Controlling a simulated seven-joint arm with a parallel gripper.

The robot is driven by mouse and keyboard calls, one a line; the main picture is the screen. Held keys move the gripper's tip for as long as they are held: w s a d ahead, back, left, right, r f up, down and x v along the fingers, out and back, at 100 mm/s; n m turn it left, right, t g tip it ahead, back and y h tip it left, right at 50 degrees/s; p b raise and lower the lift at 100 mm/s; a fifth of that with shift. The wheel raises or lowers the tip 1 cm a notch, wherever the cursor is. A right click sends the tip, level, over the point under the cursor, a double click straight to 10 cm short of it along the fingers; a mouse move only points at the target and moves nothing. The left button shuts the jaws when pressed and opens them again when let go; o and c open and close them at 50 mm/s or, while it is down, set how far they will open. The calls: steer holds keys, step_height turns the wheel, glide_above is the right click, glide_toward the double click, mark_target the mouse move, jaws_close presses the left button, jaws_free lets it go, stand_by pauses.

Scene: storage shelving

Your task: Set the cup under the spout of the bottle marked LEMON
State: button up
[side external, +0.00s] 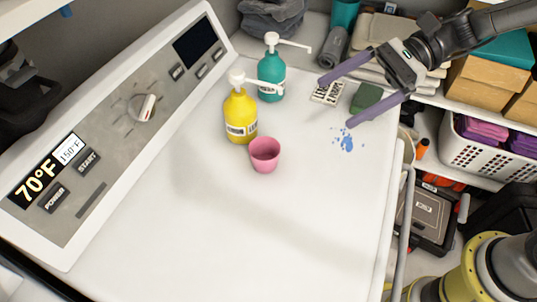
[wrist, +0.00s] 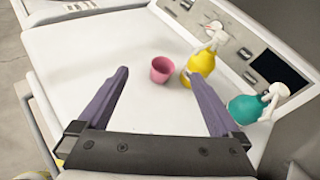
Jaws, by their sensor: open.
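A pink cup (side external: 265,155) stands upright on the white machine top, close beside the base of a yellow pump bottle (side external: 240,115). I cannot tell whether they touch. A teal pump bottle (side external: 271,82) stands behind the yellow one. Both have white pump spouts; the label text is too small to read, so I cannot tell which is LEMON. My gripper (side external: 336,101) is open and empty, above the right side of the top, apart from the cup. In the wrist view the cup (wrist: 161,71) appears between and beyond the fingers, left of the yellow bottle (wrist: 201,64) and teal bottle (wrist: 246,108).
A control panel (side external: 120,115) with a knob runs along the left. A green block (side external: 366,97), a printed card (side external: 327,93) and a blue spill (side external: 346,140) lie at the right. Shelves with boxes and a white basket (side external: 480,150) stand beyond. The front of the top is clear.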

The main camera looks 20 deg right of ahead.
steer(key=shift+m, duration=0.9)
steer(key=f, duration=0.2)
steer(key=w+f, duration=0.1)
steer(key=f, duration=0.1)
steer(key=w+f, duration=0.1)
steer(key=f, duration=0.1)
steer(key=shift+a, duration=0.35)
steer(key=shift+a+f, duration=0.2)
glide_toward(252, 157)
steer(key=f, duration=0.1)
steer(key=a, duration=0.1)
steer(key=f, duration=0.1)
steer(key=shift+w+a+f, duration=0.15)
steer(key=shift+w+f, duration=0.15)
steer(key=shift+f, duration=0.1)
steer(key=shift+r+x, duration=0.15)
steer(key=shift+x, duration=1.2)
steer(key=shift+r+x, duration=0.15)
steer(key=shift+x, duration=1.15)
steer(key=shift+w+a, duration=0.15)
steer(key=shift+w, duration=0.05)
steer(key=shift+c, duration=0.3)
steer(key=c, duration=1.4)
steer(key=shift+o, duration=0.2)
steer(key=shift+r, duration=0.15)
